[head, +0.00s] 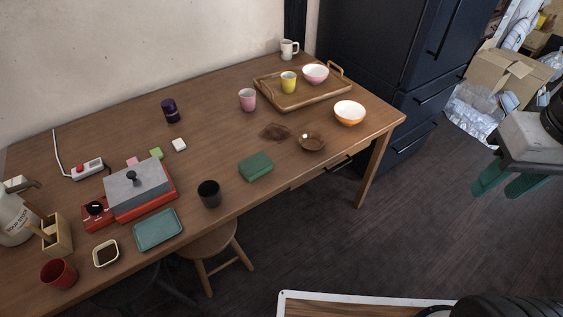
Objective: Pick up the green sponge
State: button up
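The green sponge (256,167) is a dark green block lying flat near the front edge of the wooden table (225,140), right of a dark cup. Its whole top shows. My gripper (496,191) is at the right edge of the head view, well to the right of the table and over the floor. Its two green fingers are apart with nothing between them. It is far from the sponge.
A dark cup (209,193) stands left of the sponge, a brown bowl (312,142) to its right. A tray (301,96) with cups is at the back right. A stool (209,245) stands by the front edge. A cardboard box (500,72) is behind my gripper.

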aim_at(253, 167)
jog(key=z, duration=0.3)
jog(key=i, duration=0.75)
jog(key=u, duration=1.1)
